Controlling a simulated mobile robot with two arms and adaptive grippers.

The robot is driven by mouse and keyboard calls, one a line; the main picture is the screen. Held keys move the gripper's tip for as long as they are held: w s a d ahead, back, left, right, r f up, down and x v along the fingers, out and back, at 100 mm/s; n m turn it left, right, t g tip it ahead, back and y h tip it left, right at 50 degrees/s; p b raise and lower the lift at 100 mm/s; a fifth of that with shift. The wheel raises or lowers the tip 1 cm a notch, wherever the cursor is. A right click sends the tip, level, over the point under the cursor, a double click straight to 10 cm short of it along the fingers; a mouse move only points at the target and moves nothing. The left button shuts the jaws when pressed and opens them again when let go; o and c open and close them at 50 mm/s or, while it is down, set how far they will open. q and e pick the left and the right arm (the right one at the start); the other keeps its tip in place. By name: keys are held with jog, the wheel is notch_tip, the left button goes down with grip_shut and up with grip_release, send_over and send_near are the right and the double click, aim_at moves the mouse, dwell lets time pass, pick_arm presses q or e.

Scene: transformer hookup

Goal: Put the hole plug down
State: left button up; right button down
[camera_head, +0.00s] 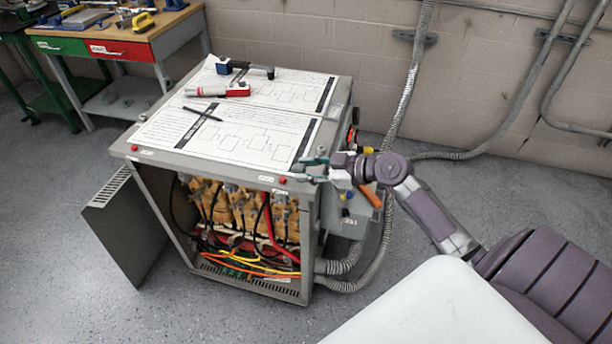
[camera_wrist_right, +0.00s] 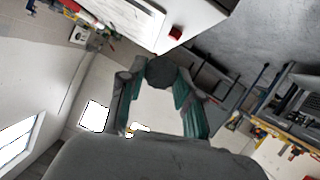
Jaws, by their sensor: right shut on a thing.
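My right gripper (camera_head: 308,164) is at the front right corner of the cabinet top (camera_head: 170,158). In the right wrist view its two green-padded fingers (camera_wrist_right: 161,72) are shut on a dark, roundish hole plug (camera_wrist_right: 160,69). The plug sits between the fingertips. In the head view the plug is too small to make out, and I cannot tell whether it touches the cabinet top. My left gripper is not in view.
Diagram sheets (camera_head: 262,138) cover much of the cabinet top. A pen (camera_head: 203,112), a red and white tool (camera_head: 217,91) and a blue and black tool (camera_head: 245,69) lie on them. The cabinet front is open over wiring (camera_head: 245,225). A workbench (camera_head: 110,45) stands back left.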

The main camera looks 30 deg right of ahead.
aim_at(307, 189)
notch_tip(307, 189, down, 4)
jog(key=shift+r+p, duration=0.1)
jog(key=shift+p, duration=0.25)
jog(key=shift+f, duration=0.25)
jog(key=shift+f+b, duration=0.2)
jog(key=shift+b, duration=0.25)
jog(key=c, duration=0.8)
grip_release()
jog(key=shift+r, duration=0.15)
